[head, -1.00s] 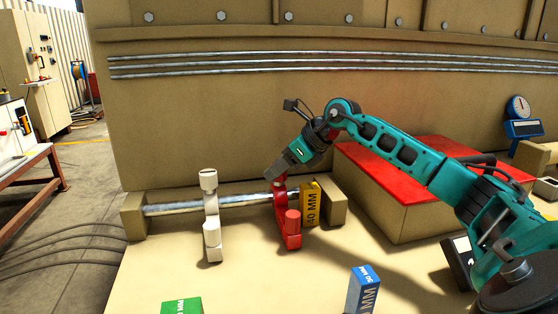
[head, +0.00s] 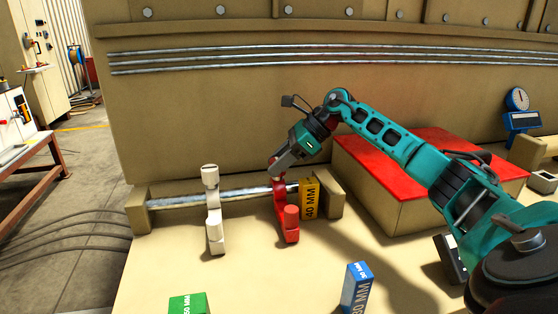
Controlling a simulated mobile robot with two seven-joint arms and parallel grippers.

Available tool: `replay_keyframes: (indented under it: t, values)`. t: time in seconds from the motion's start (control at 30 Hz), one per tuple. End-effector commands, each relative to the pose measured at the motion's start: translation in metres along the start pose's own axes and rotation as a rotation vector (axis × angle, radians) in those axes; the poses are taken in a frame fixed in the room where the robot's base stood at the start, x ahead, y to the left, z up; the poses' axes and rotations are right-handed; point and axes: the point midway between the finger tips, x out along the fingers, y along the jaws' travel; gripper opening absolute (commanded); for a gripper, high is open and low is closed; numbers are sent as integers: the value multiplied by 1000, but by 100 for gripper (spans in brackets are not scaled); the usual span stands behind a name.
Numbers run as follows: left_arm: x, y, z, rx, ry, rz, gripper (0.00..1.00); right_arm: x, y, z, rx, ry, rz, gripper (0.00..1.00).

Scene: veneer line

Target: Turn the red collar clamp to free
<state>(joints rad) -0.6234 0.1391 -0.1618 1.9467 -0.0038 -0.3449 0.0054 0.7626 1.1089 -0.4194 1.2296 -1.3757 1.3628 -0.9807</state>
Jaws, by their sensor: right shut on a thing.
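The red collar (head: 284,215) sits on the horizontal metal rod (head: 180,198), close to its right end. Its upper part, where the clamp is, is partly hidden by my right gripper. My right gripper (head: 276,172) comes from the upper right and is shut on the top of the red collar, on its clamp. I cannot tell which way the clamp is turned. A white collar (head: 213,215) is on the same rod to the left. My left gripper is not in view.
A yellow 40 MM block (head: 310,200) stands right beside the red collar, by the end block. A blue block (head: 356,287) and a green block (head: 188,304) are at the front. A red-topped box (head: 420,150) lies under my right arm. The table between is clear.

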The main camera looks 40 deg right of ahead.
Motion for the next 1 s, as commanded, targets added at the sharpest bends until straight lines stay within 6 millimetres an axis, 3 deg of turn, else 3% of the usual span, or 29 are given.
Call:
replay_keyframes:
  t: [0.2, 0.23, 0.47, 0.77, 1.0]
  values:
    - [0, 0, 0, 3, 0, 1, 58, -2, -2, 2, -2, -6, -8, 11]
    - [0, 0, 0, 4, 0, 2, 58, -2, -2, 2, -2, -6, -8, 45]
    - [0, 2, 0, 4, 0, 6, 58, -1, -1, 1, 0, -3, -5, 67]
    - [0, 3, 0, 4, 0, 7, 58, -3, 0, 0, 1, -1, -3, 67]
    - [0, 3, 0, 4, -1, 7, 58, -40, -1, 0, 0, 0, -8, 67]
